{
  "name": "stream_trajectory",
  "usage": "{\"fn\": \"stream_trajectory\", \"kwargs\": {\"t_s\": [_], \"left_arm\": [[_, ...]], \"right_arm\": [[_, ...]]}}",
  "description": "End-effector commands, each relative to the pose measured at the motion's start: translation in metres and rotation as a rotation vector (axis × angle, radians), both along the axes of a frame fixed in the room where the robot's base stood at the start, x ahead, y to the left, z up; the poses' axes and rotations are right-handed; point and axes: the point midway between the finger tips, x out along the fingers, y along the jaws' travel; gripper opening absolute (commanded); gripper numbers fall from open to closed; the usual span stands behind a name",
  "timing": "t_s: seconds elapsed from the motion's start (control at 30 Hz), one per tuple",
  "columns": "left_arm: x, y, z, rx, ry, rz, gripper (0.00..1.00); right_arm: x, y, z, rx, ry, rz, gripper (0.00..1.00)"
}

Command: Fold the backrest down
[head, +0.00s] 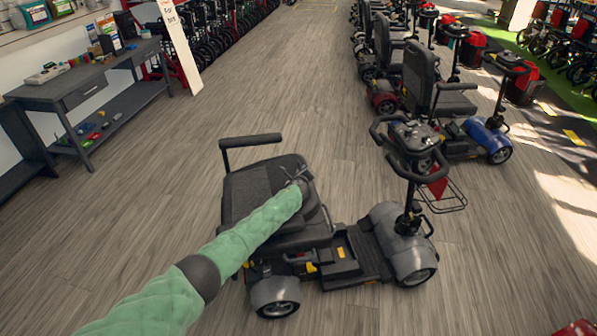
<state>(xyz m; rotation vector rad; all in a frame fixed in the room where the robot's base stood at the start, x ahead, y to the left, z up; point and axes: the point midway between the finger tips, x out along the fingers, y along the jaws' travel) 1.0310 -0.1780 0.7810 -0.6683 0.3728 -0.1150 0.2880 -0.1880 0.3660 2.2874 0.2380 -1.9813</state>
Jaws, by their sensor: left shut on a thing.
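The nearest mobility scooter has a dark grey seat and faces right. Its backrest (262,186) is a dark grey fabric panel that lies low over the seat (290,240), tipped forward toward the tiller. My left gripper (299,179), at the end of a green padded sleeve, is shut at the backrest's front edge. The fingers are small and partly hidden by the backrest and sleeve. Whether the backrest touches the seat all along is hidden by my arm. My right gripper is not in view.
A black armrest (250,141) sticks up on the far side of the seat. The tiller (413,165) with its handlebars stands at the right. More scooters (428,85) are parked in a row behind. A workbench (85,90) is at left. Wooden floor between is clear.

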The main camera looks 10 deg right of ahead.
Motion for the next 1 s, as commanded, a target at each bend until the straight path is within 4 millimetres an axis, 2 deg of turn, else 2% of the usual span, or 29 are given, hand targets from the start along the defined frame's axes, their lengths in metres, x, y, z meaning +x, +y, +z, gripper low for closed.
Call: {"fn": "stream_trajectory", "kwargs": {"t_s": [0.43,0.47,0.53,1.0], "left_arm": [[0.0016,0.0008,0.0002,0.006,-0.002,0.003,0.00],[0.0016,0.0008,0.0002,0.005,-0.002,0.002,0.22],[0.0015,0.0006,0.0001,0.005,-0.002,0.002,0.36],[-0.0055,0.0020,0.0007,0.004,0.000,0.001,0.38]], "right_arm": [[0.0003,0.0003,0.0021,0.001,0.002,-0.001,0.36],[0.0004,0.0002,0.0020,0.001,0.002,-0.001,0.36],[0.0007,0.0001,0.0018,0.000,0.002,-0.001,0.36],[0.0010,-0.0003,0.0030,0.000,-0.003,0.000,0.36]]}}
